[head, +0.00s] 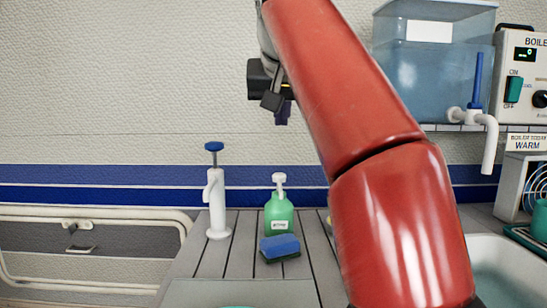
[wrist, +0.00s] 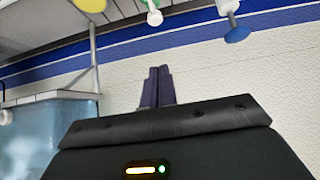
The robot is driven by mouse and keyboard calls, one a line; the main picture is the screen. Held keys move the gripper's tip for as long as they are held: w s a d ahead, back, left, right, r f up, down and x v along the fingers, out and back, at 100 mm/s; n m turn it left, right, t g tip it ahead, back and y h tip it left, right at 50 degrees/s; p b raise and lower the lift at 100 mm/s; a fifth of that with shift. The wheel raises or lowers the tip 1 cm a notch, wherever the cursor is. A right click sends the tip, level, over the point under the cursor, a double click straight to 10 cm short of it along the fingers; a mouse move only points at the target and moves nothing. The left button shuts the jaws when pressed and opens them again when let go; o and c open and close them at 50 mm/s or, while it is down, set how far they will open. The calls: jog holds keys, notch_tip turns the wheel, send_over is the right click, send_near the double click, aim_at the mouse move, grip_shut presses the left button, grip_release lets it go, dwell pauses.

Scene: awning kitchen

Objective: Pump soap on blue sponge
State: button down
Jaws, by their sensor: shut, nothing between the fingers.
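A green soap bottle (head: 279,213) with a white pump head (head: 279,181) stands on the slatted counter in the head view. The blue sponge (head: 280,246) with a dark underside lies directly in front of it. My gripper (head: 282,115) is high above the counter, over the bottle and apart from it. Its fingers are shut and empty; they also show in the wrist view (wrist: 157,85). In the wrist view the white pump head (wrist: 154,17) shows at the top edge, and the sponge is not in view.
A white hand pump with a blue knob (head: 214,147) stands left of the bottle. A blue water tank (head: 430,60) and a boiler (head: 522,75) are at the upper right. A sink (head: 505,270) is at the lower right. A yellow thing is mostly hidden behind my red arm.

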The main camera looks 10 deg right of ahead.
dwell(0.3)
send_over(280, 175)
jog(key=f, duration=0.8)
jog(key=shift+s+a+f, duration=0.1)
jog(key=shift+s+f, duration=0.2)
jog(key=shift+s, duration=0.1)
jog(key=shift+s+f, duration=0.1)
jog(key=shift+f, duration=0.25)
jog(key=shift+f+b, duration=0.5)
jog(key=shift+f, duration=0.4)
jog(key=shift+f+b, duration=0.55)
jog(key=shift+f, duration=0.45)
jog(key=v, duration=0.8)
jog(key=shift+r+p, duration=0.1)
jog(key=shift+p, duration=0.3)
